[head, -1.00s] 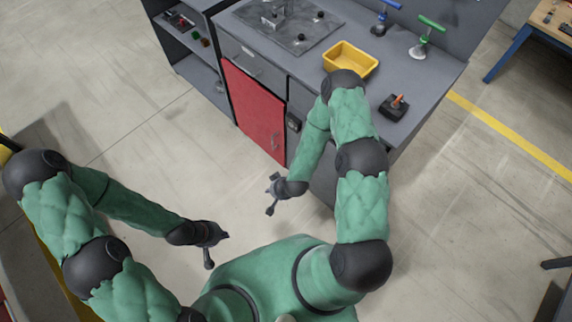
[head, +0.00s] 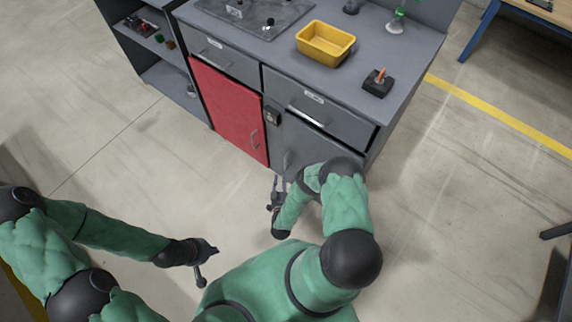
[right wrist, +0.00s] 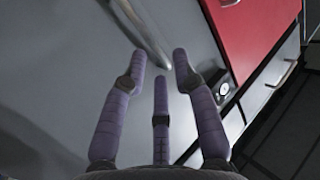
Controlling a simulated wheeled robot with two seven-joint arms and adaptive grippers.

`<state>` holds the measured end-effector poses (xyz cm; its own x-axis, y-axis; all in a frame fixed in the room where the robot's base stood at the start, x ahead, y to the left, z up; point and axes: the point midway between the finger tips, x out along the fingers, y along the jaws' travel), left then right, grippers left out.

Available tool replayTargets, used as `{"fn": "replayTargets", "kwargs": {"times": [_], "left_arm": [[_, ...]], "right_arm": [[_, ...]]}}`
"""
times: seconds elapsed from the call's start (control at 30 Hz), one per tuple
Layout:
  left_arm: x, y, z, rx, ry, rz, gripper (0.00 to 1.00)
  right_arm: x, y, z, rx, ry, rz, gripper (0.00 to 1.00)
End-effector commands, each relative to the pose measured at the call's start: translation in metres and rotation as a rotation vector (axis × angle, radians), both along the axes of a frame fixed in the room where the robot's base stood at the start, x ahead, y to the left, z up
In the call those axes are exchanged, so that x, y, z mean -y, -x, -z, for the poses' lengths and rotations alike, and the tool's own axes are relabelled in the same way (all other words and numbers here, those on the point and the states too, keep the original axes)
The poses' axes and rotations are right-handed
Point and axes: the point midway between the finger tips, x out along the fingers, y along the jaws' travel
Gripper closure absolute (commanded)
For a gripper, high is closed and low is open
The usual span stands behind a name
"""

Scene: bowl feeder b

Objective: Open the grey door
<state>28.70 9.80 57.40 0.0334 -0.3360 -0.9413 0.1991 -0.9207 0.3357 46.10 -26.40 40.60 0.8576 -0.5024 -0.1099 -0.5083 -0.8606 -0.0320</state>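The grey door (head: 305,143) is on the cabinet front, right of the red door (head: 232,112) and under a drawer. It looks shut. Its upright handle (head: 287,160) is near its left edge; the handle also shows in the right wrist view (right wrist: 147,35). My right gripper (head: 279,184) is in front of the door, low by the handle. In the right wrist view its fingers (right wrist: 159,62) are spread, with the handle's end just ahead of and between the fingertips; contact is not clear. My left gripper (head: 211,263) is open and empty over the floor, away from the cabinet.
A small dark box (head: 271,116) sits between the doors. The worktop carries a yellow bin (head: 326,43) and a black joystick-like device (head: 378,82). An open shelf unit (head: 165,70) stands left. The floor before the cabinet is clear.

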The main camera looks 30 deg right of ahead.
Motion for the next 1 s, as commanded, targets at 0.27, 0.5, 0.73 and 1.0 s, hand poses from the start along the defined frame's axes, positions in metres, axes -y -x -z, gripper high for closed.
{"fn": "replayTargets", "kwargs": {"times": [0.27,0.5,0.73,1.0], "left_arm": [[0.000,0.000,0.010,0.000,0.000,0.000,1.00],[0.000,0.000,0.018,0.000,0.000,0.000,1.00],[0.000,0.000,0.030,0.000,0.000,0.000,1.00],[0.000,0.000,0.039,0.000,0.000,0.000,1.00]], "right_arm": [[0.008,0.017,0.000,0.081,0.083,0.060,0.71],[0.024,-0.007,0.000,0.083,0.084,0.059,0.71],[0.047,-0.041,0.001,0.082,0.084,0.059,0.71],[0.063,-0.066,0.001,0.080,0.081,0.058,0.71]]}}
